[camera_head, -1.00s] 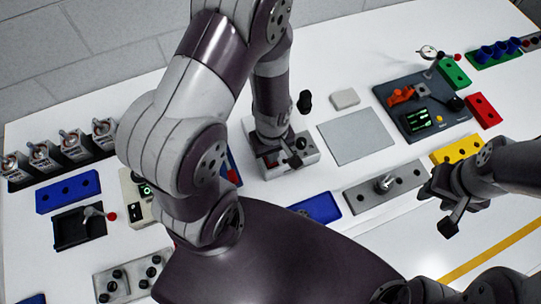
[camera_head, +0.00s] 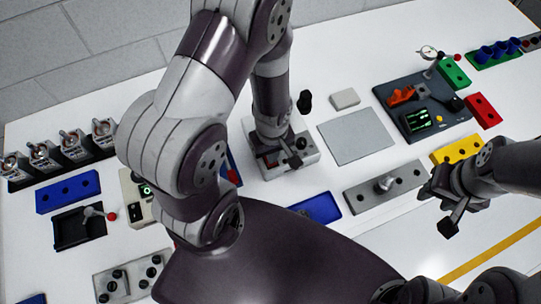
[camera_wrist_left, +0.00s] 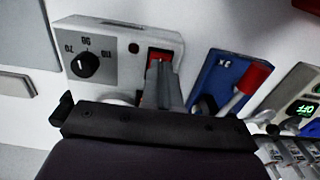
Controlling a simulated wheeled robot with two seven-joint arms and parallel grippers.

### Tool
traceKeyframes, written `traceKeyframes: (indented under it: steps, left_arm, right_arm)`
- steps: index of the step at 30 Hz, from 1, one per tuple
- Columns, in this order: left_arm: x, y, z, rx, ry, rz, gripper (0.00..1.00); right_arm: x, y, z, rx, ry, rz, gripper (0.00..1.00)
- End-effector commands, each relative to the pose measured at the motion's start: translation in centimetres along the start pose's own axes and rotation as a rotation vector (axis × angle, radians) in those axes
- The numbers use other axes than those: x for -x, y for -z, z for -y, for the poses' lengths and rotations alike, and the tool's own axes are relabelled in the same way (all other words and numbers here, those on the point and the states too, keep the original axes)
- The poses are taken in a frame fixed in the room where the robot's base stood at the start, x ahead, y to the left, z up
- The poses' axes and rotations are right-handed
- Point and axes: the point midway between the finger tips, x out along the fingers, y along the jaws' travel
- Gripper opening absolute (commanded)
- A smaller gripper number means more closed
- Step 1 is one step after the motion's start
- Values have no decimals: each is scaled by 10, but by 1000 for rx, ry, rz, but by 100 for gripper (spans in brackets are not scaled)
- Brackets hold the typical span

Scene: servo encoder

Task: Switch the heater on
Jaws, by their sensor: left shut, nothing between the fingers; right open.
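The heater (camera_head: 310,155) is a light grey box on the table, mostly hidden by my left arm in the head view. In the left wrist view the heater (camera_wrist_left: 160,36) shows a black dial (camera_wrist_left: 85,65) on a grey panel marked 70, 90 and 110. A red rocker switch (camera_wrist_left: 160,54) sits beside the dial. My left gripper (camera_wrist_left: 161,70) is shut and empty, its fingertips at the switch and covering part of it. I cannot tell whether they touch it. In the head view my left gripper (camera_head: 285,157) is over the box. My right gripper (camera_head: 445,205) is open and empty at the right.
A blue box with a red-ended lever (camera_wrist_left: 225,80) stands close beside the heater. Further right is a light box with a green OFF display (camera_wrist_left: 303,107). A grey plate (camera_head: 355,137) and a grey bar with a metal knob (camera_head: 412,174) lie right of the heater.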

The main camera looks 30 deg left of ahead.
Motion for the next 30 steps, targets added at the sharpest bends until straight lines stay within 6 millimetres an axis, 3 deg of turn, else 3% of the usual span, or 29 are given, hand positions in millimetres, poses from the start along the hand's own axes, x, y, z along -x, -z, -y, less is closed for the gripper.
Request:
traceKeyframes:
  steps: [30]
  left_arm:
    - [-10, 0, 0, 0, 0, 0, 0]
  right_arm:
    - [-8, -1, 0, 0, 0, 0, 43]
